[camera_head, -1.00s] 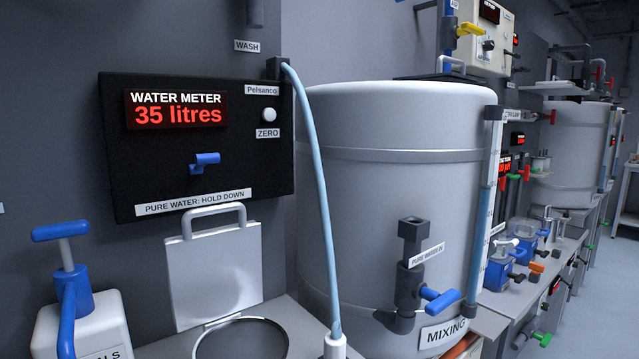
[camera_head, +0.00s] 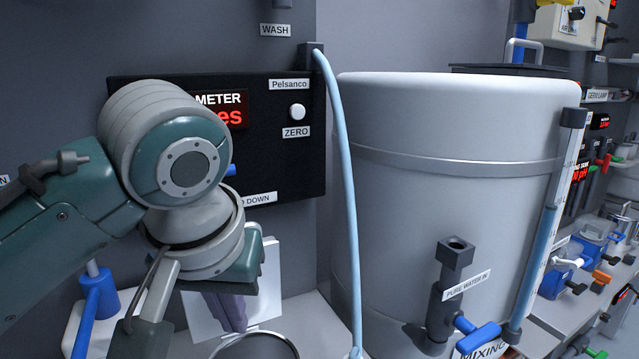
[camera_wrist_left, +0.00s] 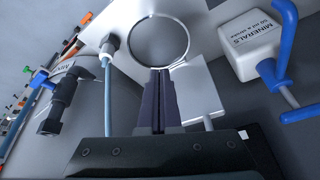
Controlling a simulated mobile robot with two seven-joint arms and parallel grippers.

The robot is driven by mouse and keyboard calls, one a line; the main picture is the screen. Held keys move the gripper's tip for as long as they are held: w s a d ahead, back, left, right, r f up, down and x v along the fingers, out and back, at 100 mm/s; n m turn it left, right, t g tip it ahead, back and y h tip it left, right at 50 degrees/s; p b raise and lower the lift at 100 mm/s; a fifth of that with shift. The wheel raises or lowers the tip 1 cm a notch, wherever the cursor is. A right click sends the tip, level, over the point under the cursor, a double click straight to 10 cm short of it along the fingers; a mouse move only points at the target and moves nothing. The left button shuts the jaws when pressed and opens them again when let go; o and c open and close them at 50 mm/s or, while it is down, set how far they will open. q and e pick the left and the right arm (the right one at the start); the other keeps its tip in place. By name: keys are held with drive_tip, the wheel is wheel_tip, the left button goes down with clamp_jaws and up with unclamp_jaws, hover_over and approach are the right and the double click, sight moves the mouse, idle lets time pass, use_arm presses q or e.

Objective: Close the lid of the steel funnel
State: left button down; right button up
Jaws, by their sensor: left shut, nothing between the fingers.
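The steel funnel (camera_head: 285,340) shows as a round rim at the bottom edge of the head view. In the left wrist view its round opening (camera_wrist_left: 131,42) lies just beyond the fingertips. Its square pale lid (camera_head: 272,268) stands raised behind the opening, partly hidden by my left gripper (camera_head: 230,322). The left wrist view shows the lid (camera_wrist_left: 200,92) right beside the fingers. My left gripper (camera_wrist_left: 159,75) is shut and empty, in front of or beside the lid; I cannot tell whether it touches. My right gripper is not in view.
A blue hose (camera_head: 344,190) hangs right of the funnel. The large mixing tank (camera_head: 440,210) stands further right. The black water meter panel (camera_head: 290,165) is behind my arm. A white minerals container (camera_wrist_left: 250,40) with a blue pump stands beside the funnel.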

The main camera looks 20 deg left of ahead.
use_arm(q)
drive_tip(key=w+a+r+n+y+p, duration=0.1)
drive_tip(key=w+a+r+n, duration=0.1)
drive_tip(key=r, duration=0.2)
drive_tip(key=w+a+r+n+p, duration=0.1)
drive_tip(key=w+a+r+n, duration=0.1)
drive_tip(key=r, duration=0.3)
drive_tip(key=w+a+r+n+y+p, duration=0.1)
drive_tip(key=w+a+r, duration=0.2)
drive_tip(key=r, duration=0.2)
drive_tip(key=shift+w+a+n+y, duration=0.1)
drive_tip(key=shift+w+n+y, duration=0.05)
drive_tip(key=shift+n+y, duration=0.2)
drive_tip(key=shift+w+a+f, duration=0.1)
drive_tip(key=shift+a, duration=0.1)
drive_tip(key=x, duration=1)
drive_tip(key=s+d+p, duration=0.1)
drive_tip(key=p, duration=0.1)
drive_tip(key=s+d+r+p, duration=0.1)
drive_tip(key=d+p, duration=0.1)
drive_tip(key=shift+s+d, duration=0.2)
drive_tip(key=shift+s, duration=0.2)
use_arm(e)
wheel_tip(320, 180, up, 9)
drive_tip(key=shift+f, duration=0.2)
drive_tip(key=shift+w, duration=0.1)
